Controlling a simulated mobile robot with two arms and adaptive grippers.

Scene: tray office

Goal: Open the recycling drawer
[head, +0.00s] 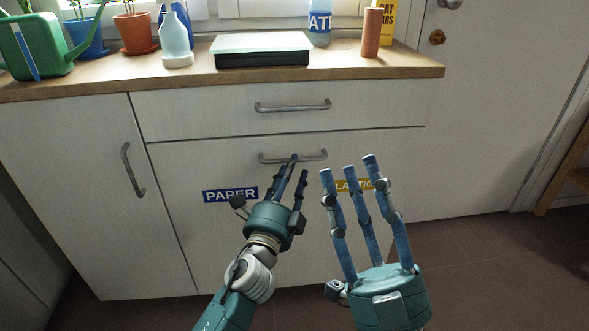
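The recycling drawer (215,165) is the tall lower front of the white cabinet, with a blue PAPER label (230,195) and a yellow label (343,185) partly hidden by my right fingers. Its front looks flush with the cabinet, so it appears shut. Its grey bar handle (272,160) runs across near the top. My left gripper (292,166) is at the handle, with one fingertip overlapping the bar; contact and how far it is closed are unclear. My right gripper (348,165) is open and empty, fingers spread, in front of the drawer's right part.
A shallow drawer with its own handle (292,106) is above. A door with a vertical handle (133,170) is at left. Brown floor is open at right.

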